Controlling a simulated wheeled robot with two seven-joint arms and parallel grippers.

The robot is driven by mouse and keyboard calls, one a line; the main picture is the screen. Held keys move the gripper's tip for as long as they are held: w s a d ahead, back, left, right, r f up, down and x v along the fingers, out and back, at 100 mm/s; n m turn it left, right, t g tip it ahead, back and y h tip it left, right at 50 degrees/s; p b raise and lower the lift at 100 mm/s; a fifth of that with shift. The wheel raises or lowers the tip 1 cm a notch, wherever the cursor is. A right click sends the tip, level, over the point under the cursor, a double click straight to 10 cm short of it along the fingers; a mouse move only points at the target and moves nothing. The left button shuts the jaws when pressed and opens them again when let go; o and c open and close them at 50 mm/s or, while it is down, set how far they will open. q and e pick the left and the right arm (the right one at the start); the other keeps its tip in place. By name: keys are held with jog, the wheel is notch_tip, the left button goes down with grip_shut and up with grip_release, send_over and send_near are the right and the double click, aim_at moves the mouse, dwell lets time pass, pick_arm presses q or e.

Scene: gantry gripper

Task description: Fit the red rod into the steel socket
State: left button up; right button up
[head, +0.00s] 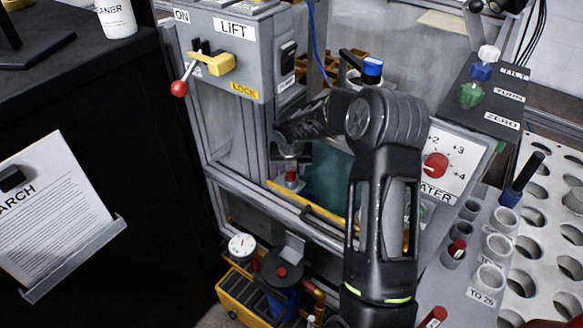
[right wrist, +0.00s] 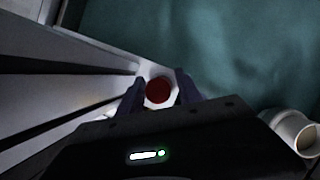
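A red rod (head: 291,176) stands in a small pale metal fitting inside the bay of the grey machine, below my right gripper (head: 291,158). In the right wrist view the rod's round red end (right wrist: 158,91) lies between my gripper's two dark fingers (right wrist: 160,92), with a pale faceted rim around it that looks like a steel socket (right wrist: 168,73). Whether the fingers press on the rod is not clear. The rod's lower part is hidden. My left gripper is not in view.
A yellow edge rail (head: 318,212) runs along the bay's front. To the right is a rack of grey cups (head: 490,276), one holding a red-topped piece (head: 457,248). A control panel with a red knob (head: 436,165) stands beside my right arm. A pale cup (right wrist: 297,132) shows at lower right.

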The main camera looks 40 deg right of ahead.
jog(key=shift+o, duration=0.2)
jog(key=shift+r, duration=0.1)
jog(key=shift+r, duration=0.2)
jog(key=v, duration=0.5)
jog(key=shift+s+a+p, duration=0.15)
jog(key=shift+p, duration=0.2)
jog(key=s+a+b, duration=0.1)
jog(key=s+a, duration=0.6)
jog(key=s, duration=0.2)
jog(key=shift+a, duration=0.2)
jog(key=shift+f, duration=0.15)
